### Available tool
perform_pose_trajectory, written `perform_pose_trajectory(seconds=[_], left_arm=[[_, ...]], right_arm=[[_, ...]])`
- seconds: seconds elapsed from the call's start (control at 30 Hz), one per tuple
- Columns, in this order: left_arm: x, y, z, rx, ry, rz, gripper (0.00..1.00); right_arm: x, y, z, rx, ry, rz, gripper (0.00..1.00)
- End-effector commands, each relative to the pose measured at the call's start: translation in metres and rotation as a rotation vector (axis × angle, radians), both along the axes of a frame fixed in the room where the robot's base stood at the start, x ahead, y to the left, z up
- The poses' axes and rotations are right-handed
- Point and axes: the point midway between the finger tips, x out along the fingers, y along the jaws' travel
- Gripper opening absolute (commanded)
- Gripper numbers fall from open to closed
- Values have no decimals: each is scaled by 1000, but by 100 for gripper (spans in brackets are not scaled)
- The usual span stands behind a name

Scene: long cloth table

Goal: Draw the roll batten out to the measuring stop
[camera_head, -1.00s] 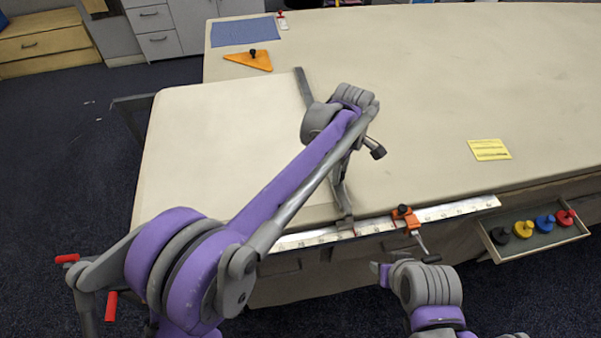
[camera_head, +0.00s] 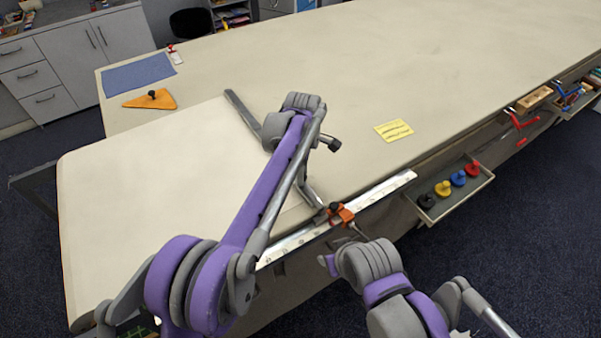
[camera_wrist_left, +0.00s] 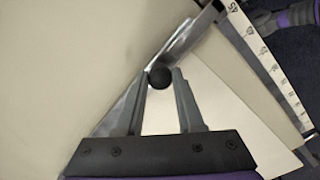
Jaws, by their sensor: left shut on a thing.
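The roll batten (camera_head: 243,110) is a grey bar lying across the table at the edge of the cream cloth (camera_head: 150,160). Its near end is close to the orange measuring stop (camera_head: 346,214) on the white ruler (camera_head: 385,190); I cannot tell whether they touch. In the left wrist view, my left gripper (camera_wrist_left: 162,80) is shut on the batten's round black knob (camera_wrist_left: 160,77), one finger on each side. In the head view, my left arm hides part of the batten. My right gripper (camera_head: 328,264) is off the table's front edge, below the stop, its fingers unclear.
A yellow note (camera_head: 394,130) lies right of the batten. An open drawer (camera_head: 455,205) with several coloured knobs juts from the front edge. An orange triangle (camera_head: 150,100) and a blue mat (camera_head: 138,73) lie at the far left. The tabletop beyond the batten is mostly clear.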

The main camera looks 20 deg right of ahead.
Motion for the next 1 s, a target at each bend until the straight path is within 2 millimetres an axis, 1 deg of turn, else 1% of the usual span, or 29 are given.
perform_pose_trajectory(seconds=[0.03, 0.17, 0.47, 0.57, 0.67, 0.9, 1.0], left_arm=[[0, -2, 1, -6, -4, -2, 42], [0, -2, 1, -4, -3, -1, 65], [0, -1, 1, -2, -2, -1, 66], [1, -1, 8, -2, -2, -1, 66], [1, -1, 23, -2, -2, -1, 66], [1, -1, 73, -3, -3, -1, 66], [1, -1, 90, -3, -3, -1, 66]], right_arm=[[0, 0, 0, 0, 0, 0, 50], [0, 0, 0, 0, 0, 0, 50], [0, 0, 0, 0, 0, 0, 50], [0, 0, 1, 0, -1, 0, 50], [1, 0, 2, 0, -2, 0, 50], [3, 0, 9, 0, -6, 0, 50], [5, 0, 12, 0, -9, 0, 50]])
